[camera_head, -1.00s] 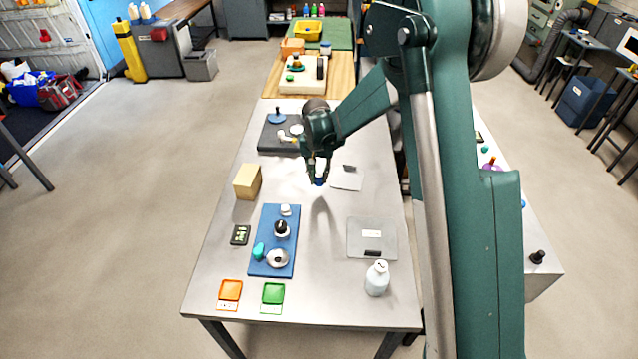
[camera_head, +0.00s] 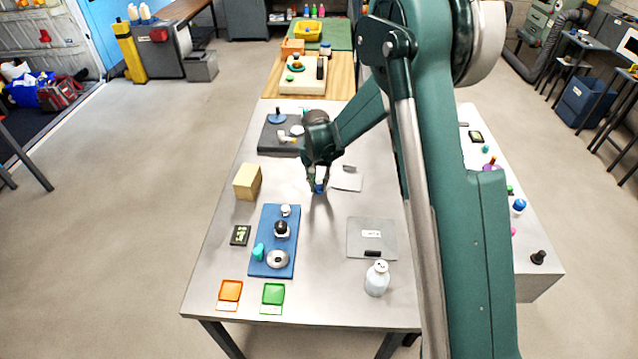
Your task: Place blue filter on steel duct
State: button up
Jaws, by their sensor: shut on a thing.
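My gripper (camera_head: 319,184) is over the middle of the steel table, pointing down, shut on a small blue piece that looks like the blue filter (camera_head: 319,189). The fingers hide most of the blue piece. I cannot tell how high it is above the table. A round silver piece (camera_head: 277,260), possibly the steel duct, sits at the front of the blue board (camera_head: 263,232). The board is in front and to the left of my gripper, well apart from it.
The blue board also bears a teal piece (camera_head: 257,252), a black-topped piece (camera_head: 281,229) and a small white piece (camera_head: 286,210). A tan block (camera_head: 247,182) stands left of my gripper. A white bottle (camera_head: 377,278) stands at the front right, near a grey plate (camera_head: 360,225).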

aim_at(318, 185)
jog(key=shift+f, duration=0.2)
jog(key=o, duration=0.8)
jog(key=shift+r, duration=0.15)
jog(key=r, duration=0.4)
jog(key=s+r+p, duration=0.1)
jog(key=r, duration=0.7)
jog(key=shift+s+a, duration=0.15)
jog(key=shift+s, duration=0.05)
